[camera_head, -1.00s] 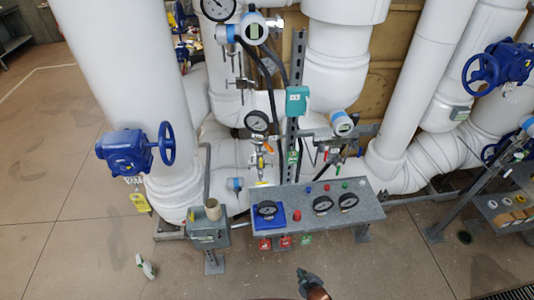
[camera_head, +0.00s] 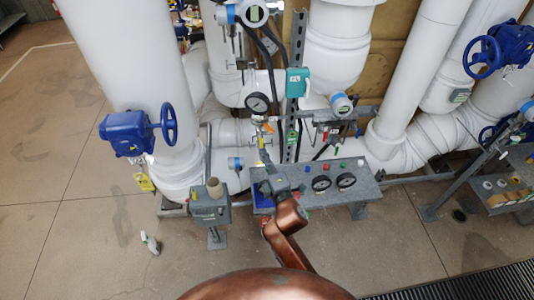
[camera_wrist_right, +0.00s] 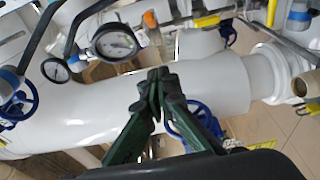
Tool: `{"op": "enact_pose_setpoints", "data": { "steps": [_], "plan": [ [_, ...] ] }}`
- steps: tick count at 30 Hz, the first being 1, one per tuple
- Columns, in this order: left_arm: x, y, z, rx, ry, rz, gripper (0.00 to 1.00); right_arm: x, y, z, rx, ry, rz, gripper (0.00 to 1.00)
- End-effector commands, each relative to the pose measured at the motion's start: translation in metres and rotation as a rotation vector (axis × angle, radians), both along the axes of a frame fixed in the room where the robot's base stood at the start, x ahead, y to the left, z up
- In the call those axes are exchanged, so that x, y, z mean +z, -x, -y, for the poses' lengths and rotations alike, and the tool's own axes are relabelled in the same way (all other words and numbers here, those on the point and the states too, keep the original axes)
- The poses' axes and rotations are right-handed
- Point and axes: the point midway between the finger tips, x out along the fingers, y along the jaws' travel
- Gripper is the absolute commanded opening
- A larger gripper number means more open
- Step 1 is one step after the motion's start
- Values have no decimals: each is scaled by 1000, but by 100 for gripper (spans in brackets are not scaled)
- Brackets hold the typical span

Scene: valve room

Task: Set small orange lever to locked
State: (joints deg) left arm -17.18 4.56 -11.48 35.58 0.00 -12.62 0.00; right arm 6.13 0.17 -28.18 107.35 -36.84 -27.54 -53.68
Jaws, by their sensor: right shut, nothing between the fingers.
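The small orange lever (camera_head: 268,127) is on the thin piping just below a round pressure gauge in the head view. It also shows near the top of the right wrist view (camera_wrist_right: 150,19), to the right of a large gauge. My right gripper (camera_head: 263,154) reaches up from below and ends a little below the lever in the head picture. In the right wrist view its green fingers (camera_wrist_right: 158,76) are closed together and empty, apart from the lever in the picture. My left gripper is not in view.
A yellow handle (camera_wrist_right: 205,21) is close to the orange lever. Gauges (camera_wrist_right: 116,43), black hoses and large white pipes (camera_wrist_right: 205,88) crowd the area. A grey panel (camera_head: 340,196) with gauges and buttons lies beneath my right arm. Open floor is at left.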

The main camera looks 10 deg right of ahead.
Motion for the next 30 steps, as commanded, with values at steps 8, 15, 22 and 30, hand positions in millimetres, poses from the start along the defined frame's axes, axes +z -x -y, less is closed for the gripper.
{"op": "enact_pose_setpoints", "data": {
  "steps": [8, 15, 22, 30],
  "plan": [
    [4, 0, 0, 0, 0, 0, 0, 2, -58, -15, 0, -1, 1, 0],
    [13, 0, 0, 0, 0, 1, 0, 2, -84, 3, 0, 0, -1, 0],
    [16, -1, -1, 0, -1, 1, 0, 0, -91, 16, 1, 0, -1, 0],
    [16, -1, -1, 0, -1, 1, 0, -1, -91, 18, 1, -1, -1, 0]
  ]
}}
